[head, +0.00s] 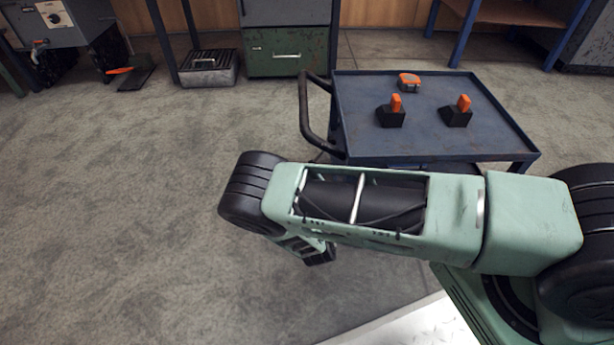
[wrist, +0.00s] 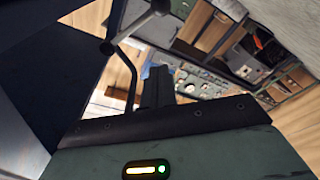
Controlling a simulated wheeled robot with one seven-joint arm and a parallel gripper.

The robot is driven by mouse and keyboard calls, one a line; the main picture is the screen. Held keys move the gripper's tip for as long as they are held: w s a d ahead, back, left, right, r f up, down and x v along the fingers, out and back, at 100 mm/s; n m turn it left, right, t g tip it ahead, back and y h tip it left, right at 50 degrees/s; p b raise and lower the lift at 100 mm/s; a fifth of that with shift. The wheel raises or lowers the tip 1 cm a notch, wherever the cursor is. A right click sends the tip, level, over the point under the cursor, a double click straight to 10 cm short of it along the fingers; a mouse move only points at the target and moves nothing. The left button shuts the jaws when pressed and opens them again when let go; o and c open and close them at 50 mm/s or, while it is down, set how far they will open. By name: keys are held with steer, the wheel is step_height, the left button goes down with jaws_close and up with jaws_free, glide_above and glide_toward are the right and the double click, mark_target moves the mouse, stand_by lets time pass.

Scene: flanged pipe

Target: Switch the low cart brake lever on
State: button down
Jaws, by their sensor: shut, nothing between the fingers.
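The cart (head: 432,142) is a dark blue low-sided cart with a black push handle (head: 306,115) on its left. A short grey rod with a rounded end (wrist: 134,26) shows near the cart's dark side in the wrist view; it may be the brake lever, but I cannot tell which position it is in. In the head view my arm hides the cart's lower left part, and no brake lever can be made out there. My gripper (wrist: 164,84) is shut and empty, apart from the rod in the picture. In the head view its dark tip (head: 320,256) points down below my forearm.
Two black blocks with orange tops (head: 391,112) (head: 458,112) and a small orange-and-grey item (head: 409,80) stand on the cart's top. A green cabinet (head: 287,52) and a grey metal box (head: 209,68) stand behind.

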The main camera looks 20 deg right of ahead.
stand_by(0.3)
steer(key=a+r+m+g+y+p, duration=0.3)
steer(key=a+r+m+g, duration=0.1)
steer(key=a+r+g, duration=0.5)
steer(key=s+a+r+g+y+p, duration=0.1)
steer(key=s+a+r+g, duration=0.15)
steer(key=r, duration=0.25)
steer(key=s+a+r+n+g+y+p, duration=0.1)
steer(key=s+a+r+y, duration=0.1)
steer(key=s+a+r, duration=0.3)
steer(key=s+a+r+g+y+p, duration=0.1)
steer(key=s+r, duration=0.1)
steer(key=r, duration=0.4)
steer(key=s+d+r+n+g+h+p, duration=0.1)
steer(key=s+d+r+n+g, duration=0.1)
steer(key=s+d+r, duration=0.35)
steer(key=s+d+r+n+g+p, duration=0.1)
steer(key=s+d+r+n+g, duration=0.1)
steer(key=s+r, duration=0.6)
steer(key=s+d+r+n+g+h+p, duration=0.1)
steer(key=s+d+r, duration=0.3)
steer(key=s, duration=0.5)
step_height(320, 180, up, 38)
steer(key=p, duration=3.7)
steer(key=shift+a+f+p, duration=0.15)
steer(key=shift+a+p, duration=0.15)
steer(key=shift+a, duration=0.15)
